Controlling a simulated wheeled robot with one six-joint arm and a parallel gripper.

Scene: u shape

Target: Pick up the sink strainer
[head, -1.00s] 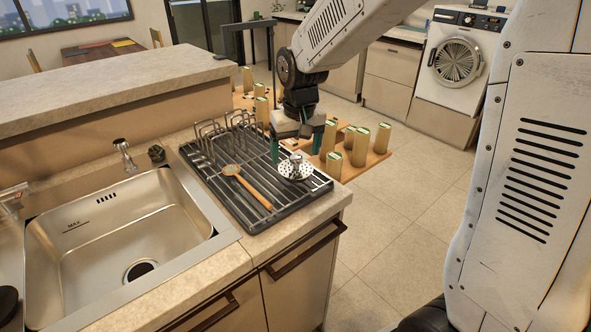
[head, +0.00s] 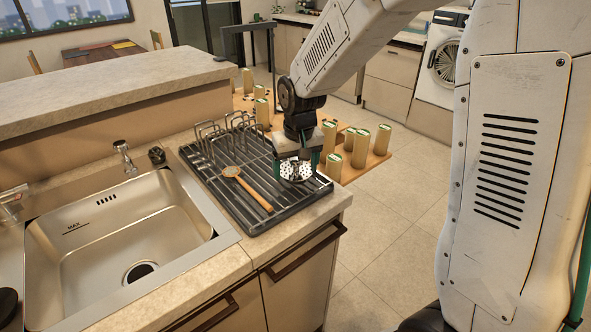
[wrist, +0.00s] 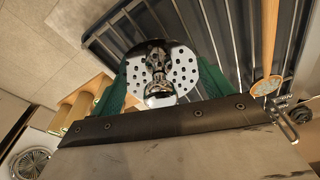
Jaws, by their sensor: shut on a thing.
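The sink strainer (head: 296,176) is a shiny metal disc with round holes and a knob in the middle. It is at the right end of the dark drying rack (head: 234,207) on the counter. In the wrist view the strainer (wrist: 181,72) lies between the two green fingers. My gripper (head: 297,170) is over the strainer, pointing down, and is shut on it. The strainer is at rack level; I cannot tell whether it still touches the bars. The fingers partly hide it in the head view.
A wooden brush (head: 246,187) lies on the rack left of the strainer. Wire holders (head: 222,135) stand at the rack's back. The steel sink (head: 115,235) is at the left. Several tan canisters (head: 360,147) stand on a low wooden surface beyond the counter edge.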

